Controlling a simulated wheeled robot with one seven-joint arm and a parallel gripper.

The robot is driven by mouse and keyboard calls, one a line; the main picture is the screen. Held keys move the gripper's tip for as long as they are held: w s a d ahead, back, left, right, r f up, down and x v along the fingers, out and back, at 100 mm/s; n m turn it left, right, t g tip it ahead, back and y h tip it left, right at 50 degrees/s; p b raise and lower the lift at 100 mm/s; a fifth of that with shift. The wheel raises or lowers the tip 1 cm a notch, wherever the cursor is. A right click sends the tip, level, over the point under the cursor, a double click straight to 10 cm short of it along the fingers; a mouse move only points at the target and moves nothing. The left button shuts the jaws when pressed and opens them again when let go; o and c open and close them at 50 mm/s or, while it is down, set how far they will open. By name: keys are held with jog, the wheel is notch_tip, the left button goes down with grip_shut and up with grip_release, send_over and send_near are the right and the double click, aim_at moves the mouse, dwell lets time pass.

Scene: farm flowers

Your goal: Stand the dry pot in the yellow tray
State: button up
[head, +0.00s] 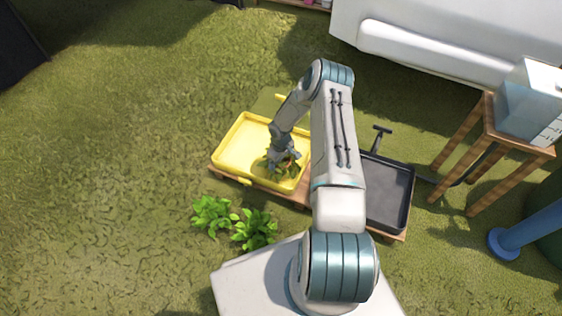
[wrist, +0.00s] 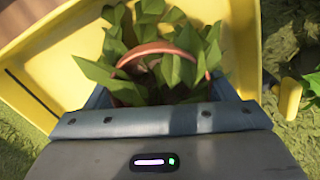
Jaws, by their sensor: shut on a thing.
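The yellow tray (head: 238,145) lies on a low wooden stand in the middle of the head view. My gripper (head: 283,160) is down over the right part of this tray. In the wrist view my gripper (wrist: 160,98) is shut on a potted plant with green leaves and an orange-brown pot rim (wrist: 158,48). The tray's yellow floor and wall (wrist: 60,70) surround the pot in that view. The pot's base is hidden, so I cannot tell whether it touches the tray floor. Whether its soil is dry cannot be seen.
A dark tray (head: 388,195) lies to the right on the same stand, partly behind my arm. Two leafy green plants (head: 212,215) (head: 255,229) are on the near side of the yellow tray. A wooden table (head: 490,140) with a pale box (head: 530,100) stands at the right. Grass at the left is clear.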

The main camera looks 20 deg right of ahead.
jog(key=o, duration=1.2)
jog(key=shift+f, duration=0.1)
jog(key=shift+c, duration=0.2)
notch_tip(320, 180, up, 13)
jog(key=p, duration=0.4)
jog(key=shift+f+p, duration=0.15)
jog(key=shift+p, duration=0.2)
jog(key=s+a+r+m+h, duration=0.15)
jog(key=s+r, duration=0.25)
jog(key=r, duration=1)
jog(key=s+a+r+m+h, duration=0.1)
jog(key=s+a+r, duration=0.25)
jog(key=r, duration=0.95)
jog(key=s+a+r+m+y, duration=0.1)
jog(key=s+a+r, duration=0.2)
jog(key=s+r, duration=0.3)
jog(key=s+a+r+m+t+y, duration=0.1)
jog(key=s+a+r, duration=0.2)
jog(key=s, duration=1.1)
notch_tip(320, 180, up, 4)
jog(key=shift+s+a+f+m, duration=0.15)
jog(key=shift+s+a+m, duration=0.1)
jog(key=shift+a+m, duration=0.1)
jog(key=shift+y, duration=0.25)
